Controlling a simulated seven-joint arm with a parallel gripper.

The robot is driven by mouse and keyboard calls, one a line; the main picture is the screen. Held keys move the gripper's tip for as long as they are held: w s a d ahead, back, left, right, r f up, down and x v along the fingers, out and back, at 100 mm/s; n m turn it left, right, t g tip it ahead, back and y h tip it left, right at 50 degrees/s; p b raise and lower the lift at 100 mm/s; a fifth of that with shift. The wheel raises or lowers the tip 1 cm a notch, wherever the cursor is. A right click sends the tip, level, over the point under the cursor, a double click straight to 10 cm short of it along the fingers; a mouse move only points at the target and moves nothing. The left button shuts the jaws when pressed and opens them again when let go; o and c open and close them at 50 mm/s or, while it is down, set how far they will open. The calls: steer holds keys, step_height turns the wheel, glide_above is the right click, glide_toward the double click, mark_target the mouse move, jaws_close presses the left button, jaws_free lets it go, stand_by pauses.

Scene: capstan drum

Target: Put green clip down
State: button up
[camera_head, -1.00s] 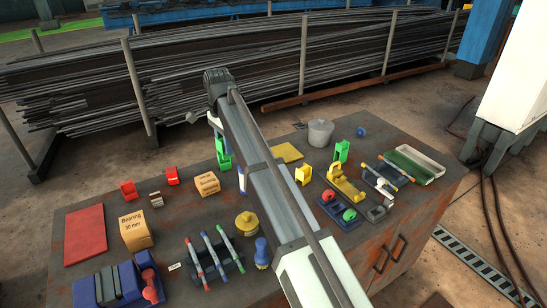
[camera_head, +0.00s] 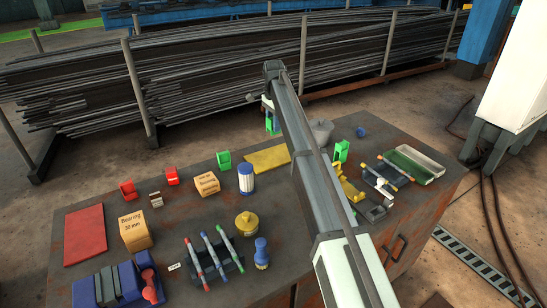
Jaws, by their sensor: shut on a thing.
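My gripper (camera_head: 269,109) is largely hidden behind my own arm. It is shut on a green clip (camera_head: 272,123), of which only a part shows, at the far side of the table (camera_head: 190,213). I cannot tell whether this clip touches anything below. A second green clip (camera_head: 223,160) stands on the table left of a yellow mat (camera_head: 267,159). A third green clip (camera_head: 341,151) stands to the right, near a grey bucket (camera_head: 321,131).
A blue-and-white cylinder (camera_head: 246,178) and a cardboard box (camera_head: 207,184) stand left of my arm. Red clips (camera_head: 128,189) and a red mat (camera_head: 84,234) lie further left. A yellow holder (camera_head: 349,186) and a green-lined tray (camera_head: 414,165) are at the right. My arm hides the middle right.

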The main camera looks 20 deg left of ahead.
glide_toward(273, 156)
step_height(273, 156, down, 5)
steer(key=shift+f, duration=0.1)
stand_by(0.5)
steer(key=shift+f, duration=0.1)
steer(key=o, duration=1)
step_height(273, 156, up, 12)
steer(key=shift+r, duration=0.15)
stand_by(0.3)
